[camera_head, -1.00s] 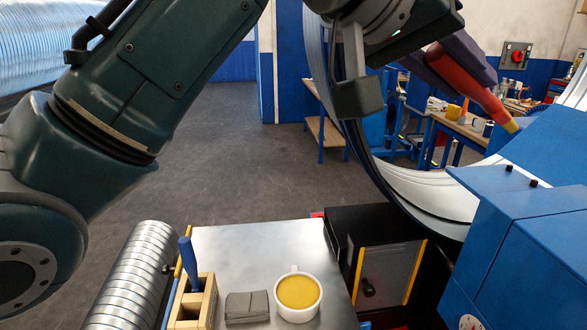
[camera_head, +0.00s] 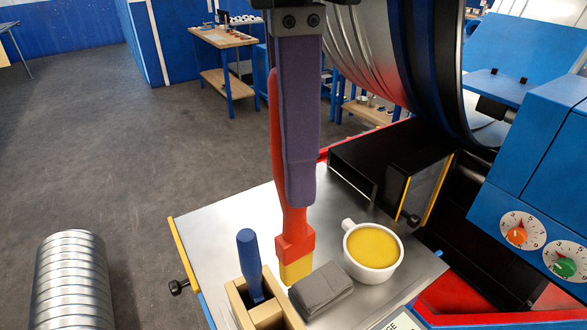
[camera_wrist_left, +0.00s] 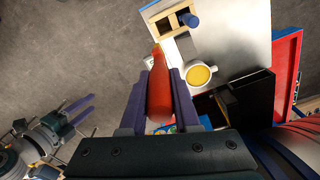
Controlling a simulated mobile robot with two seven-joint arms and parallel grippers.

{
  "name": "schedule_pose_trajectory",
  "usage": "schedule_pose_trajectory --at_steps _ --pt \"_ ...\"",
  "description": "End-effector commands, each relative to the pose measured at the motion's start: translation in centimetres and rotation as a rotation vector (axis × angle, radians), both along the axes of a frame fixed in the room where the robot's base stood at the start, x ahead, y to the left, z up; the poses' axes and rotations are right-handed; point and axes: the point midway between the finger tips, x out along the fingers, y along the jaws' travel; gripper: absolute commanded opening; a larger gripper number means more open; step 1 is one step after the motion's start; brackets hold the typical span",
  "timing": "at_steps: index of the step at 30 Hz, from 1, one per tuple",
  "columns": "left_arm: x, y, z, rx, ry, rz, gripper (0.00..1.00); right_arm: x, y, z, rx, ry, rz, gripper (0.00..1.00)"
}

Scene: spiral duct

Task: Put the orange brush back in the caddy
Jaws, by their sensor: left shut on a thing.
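The orange brush (camera_head: 279,170) hangs nearly upright in the head view, its yellow tip (camera_head: 296,271) down. My left gripper (camera_head: 296,195) is shut on its handle, with one purple finger in front. The brush also shows between both fingers in the left wrist view (camera_wrist_left: 160,90). The wooden caddy (camera_head: 240,309) is at the bottom of the head view, partly cut off, and a blue-handled tool (camera_head: 249,262) stands in it. The brush tip appears above and beside the caddy's right edge; its height is unclear. My right gripper (camera_wrist_left: 86,104) shows small in the left wrist view, empty, fingers apart.
A grey block (camera_head: 320,290) lies right of the caddy. A white cup of yellow contents (camera_head: 373,257) stands beyond it. A black open-ended box (camera_head: 385,170) and a blue machine (camera_head: 530,170) are to the right. The metal tabletop (camera_head: 205,225) is clear at its left.

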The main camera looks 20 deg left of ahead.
Motion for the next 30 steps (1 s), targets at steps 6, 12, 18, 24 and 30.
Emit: schedule_pose_trajectory --at_steps 6,12,18,24,30 --pt "-0.5 1.2 -1.5 0.021 0.003 -0.022 0.00 0.0 0.0 -0.6 -0.001 0.000 0.000 0.50" --pt "-0.7 1.4 -6.4 0.024 0.006 -0.020 0.00 0.0 -0.1 -0.1 -0.004 -0.001 0.000 0.50" --pt "-0.6 1.4 -12.2 0.026 0.004 -0.018 0.00 0.0 -0.2 0.8 -0.005 -0.001 0.000 0.50" --pt "-0.5 1.3 -15.8 0.022 0.000 -0.019 0.00 0.0 -0.2 1.1 -0.005 -0.001 0.000 0.50" --pt "-0.5 1.3 -17.9 0.023 -0.001 -0.019 0.00 0.0 -0.2 1.2 -0.005 -0.001 0.000 0.50"
